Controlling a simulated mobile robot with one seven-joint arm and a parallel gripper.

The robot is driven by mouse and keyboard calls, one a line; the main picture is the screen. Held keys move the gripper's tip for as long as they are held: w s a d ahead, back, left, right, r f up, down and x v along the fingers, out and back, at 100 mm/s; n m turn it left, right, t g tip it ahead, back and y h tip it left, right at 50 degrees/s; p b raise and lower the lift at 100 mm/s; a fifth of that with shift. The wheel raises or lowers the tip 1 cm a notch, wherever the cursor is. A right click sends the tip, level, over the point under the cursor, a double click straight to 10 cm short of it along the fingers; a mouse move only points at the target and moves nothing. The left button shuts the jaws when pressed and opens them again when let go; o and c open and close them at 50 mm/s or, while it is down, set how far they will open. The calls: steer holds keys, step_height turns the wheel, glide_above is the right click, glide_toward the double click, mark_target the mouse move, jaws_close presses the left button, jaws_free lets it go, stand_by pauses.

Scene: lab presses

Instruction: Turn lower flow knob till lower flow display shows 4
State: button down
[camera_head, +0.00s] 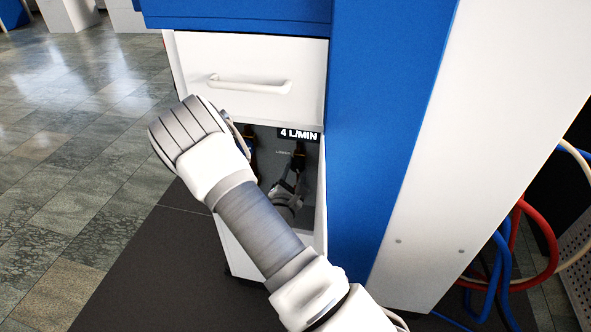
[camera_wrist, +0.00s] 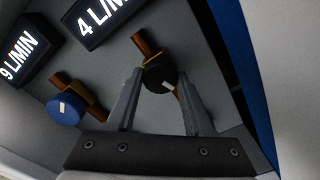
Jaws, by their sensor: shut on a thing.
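A round black flow knob (camera_wrist: 154,72) with a white mark sits on an orange-brown fitting in the wrist view. My gripper (camera_wrist: 160,80) has one finger on each side of this knob and is shut on it. The display (camera_wrist: 103,19) beside this knob reads 4 L/MIN; it also shows in the head view (camera_head: 298,134). A blue knob (camera_wrist: 63,111) with a white mark stands apart to the left, and the other display (camera_wrist: 29,51) reads 9 L/MIN. In the head view my fingertips are hard to make out.
The knobs sit in a recess under a white drawer with a handle (camera_head: 250,84). A blue column (camera_head: 375,140) and a white panel (camera_head: 470,150) stand to the right. Red and blue hoses (camera_head: 520,235) hang at the far right. Open tiled floor (camera_head: 75,140) lies left.

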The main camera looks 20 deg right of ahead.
stand_by(0.3)
steer(key=shift+c, duration=1.4)
jaws_free()
steer(key=p+v, duration=0.2)
steer(key=v, duration=1.5)
steer(key=shift+a+p, duration=0.2)
steer(key=shift+p, duration=0.2)
steer(key=shift+s, duration=0.15)
